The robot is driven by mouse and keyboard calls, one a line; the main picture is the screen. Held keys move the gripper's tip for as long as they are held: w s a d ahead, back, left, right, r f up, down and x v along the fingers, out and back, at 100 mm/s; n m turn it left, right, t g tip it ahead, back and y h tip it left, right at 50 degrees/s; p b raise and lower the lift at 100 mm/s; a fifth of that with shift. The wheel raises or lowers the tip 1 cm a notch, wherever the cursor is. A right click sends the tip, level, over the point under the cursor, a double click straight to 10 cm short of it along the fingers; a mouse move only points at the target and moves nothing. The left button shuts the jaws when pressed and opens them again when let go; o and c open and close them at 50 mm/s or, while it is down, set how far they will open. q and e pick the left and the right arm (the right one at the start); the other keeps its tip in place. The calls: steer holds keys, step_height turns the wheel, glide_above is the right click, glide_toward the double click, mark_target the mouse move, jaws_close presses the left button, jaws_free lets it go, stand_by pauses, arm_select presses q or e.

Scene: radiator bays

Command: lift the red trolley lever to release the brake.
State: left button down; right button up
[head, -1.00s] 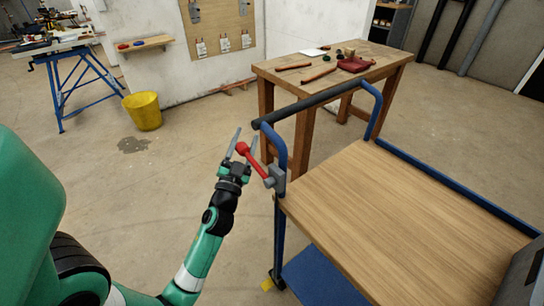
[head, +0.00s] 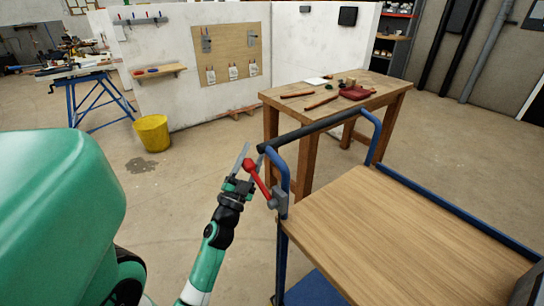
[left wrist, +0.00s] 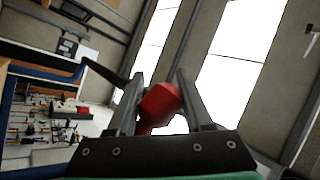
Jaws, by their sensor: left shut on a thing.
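The red lever (head: 258,180) is mounted on a grey bracket (head: 280,202) at the near left corner post of the trolley (head: 400,235). It slants up and to the left from the bracket and ends in a round red knob (head: 249,163). My left gripper (head: 251,158) is shut on the knob, with one finger on each side. In the left wrist view the red knob (left wrist: 160,102) sits between the two grey fingers, and most of the lever's shaft is hidden. My right gripper is not in view.
The trolley's blue rail with a dark handle (head: 310,132) rises just right of my gripper. A wooden workbench (head: 330,95) with tools stands behind it. A yellow bucket (head: 152,133) stands on the floor to the left. The floor between bucket and trolley is clear.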

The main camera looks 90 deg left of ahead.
arm_select(q)
steer(key=shift+c, duration=1.6)
jaws_free()
steer(key=shift+r, duration=0.4)
steer(key=shift+w+f, duration=0.1)
steer(key=b+v, duration=0.6)
steer(key=v, duration=0.5)
steer(key=shift+d+f, duration=0.2)
steer(key=shift+d, duration=0.05)
